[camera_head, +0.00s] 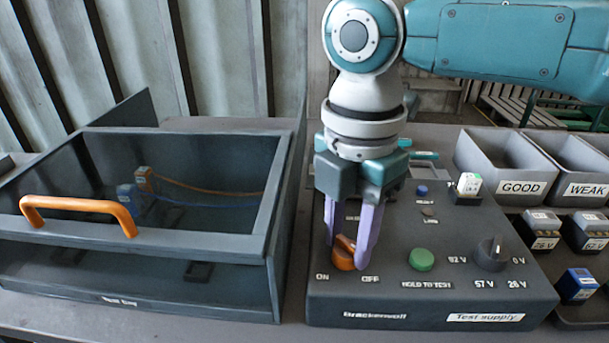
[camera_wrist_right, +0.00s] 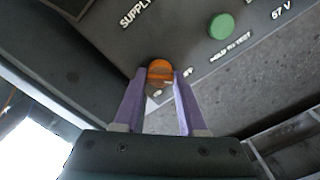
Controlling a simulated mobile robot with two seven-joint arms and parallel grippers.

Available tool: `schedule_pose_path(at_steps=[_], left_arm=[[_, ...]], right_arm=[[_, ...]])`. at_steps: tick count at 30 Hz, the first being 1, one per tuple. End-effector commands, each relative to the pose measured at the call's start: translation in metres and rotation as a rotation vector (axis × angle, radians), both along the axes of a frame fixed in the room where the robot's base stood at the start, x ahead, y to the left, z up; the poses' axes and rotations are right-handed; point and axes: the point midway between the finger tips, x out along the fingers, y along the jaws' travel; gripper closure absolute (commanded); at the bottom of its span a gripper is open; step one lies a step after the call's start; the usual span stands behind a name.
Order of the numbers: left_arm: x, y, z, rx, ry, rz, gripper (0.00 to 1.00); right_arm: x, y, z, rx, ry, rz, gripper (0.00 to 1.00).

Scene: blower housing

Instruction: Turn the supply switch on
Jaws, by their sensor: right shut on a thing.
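The orange supply switch (camera_head: 343,254) is a round knob at the front left of the dark test supply box (camera_head: 400,305), between the ON and OFF labels. My right gripper (camera_head: 349,250) comes down from above, its two purple fingers shut on the switch, one on each side. In the right wrist view the orange switch (camera_wrist_right: 160,70) sits between the fingertips of the gripper (camera_wrist_right: 159,77). Whether the switch points to ON or OFF is not clear, as the fingers partly cover it. My left gripper is not in view.
A green hold-to-test button (camera_head: 421,260) and a dark voltage knob (camera_head: 491,254) are right of the switch. A dark test bay (camera_head: 140,248) with an orange handle (camera_head: 80,207) stands left. GOOD (camera_head: 486,169) and WEAK (camera_head: 566,158) bins are at the back right.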

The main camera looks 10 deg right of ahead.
Motion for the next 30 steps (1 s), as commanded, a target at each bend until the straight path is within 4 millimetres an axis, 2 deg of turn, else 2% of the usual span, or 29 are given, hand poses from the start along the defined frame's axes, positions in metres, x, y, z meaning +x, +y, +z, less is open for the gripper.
schedule_pose_path(at_steps=[11, 30], left_arm=[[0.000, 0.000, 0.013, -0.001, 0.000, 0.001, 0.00], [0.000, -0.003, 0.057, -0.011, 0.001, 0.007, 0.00]], right_arm=[[-0.001, 0.001, 0.003, 0.001, 0.004, -0.106, 1.00], [-0.001, 0.001, 0.003, 0.002, 0.006, -0.680, 1.00]])
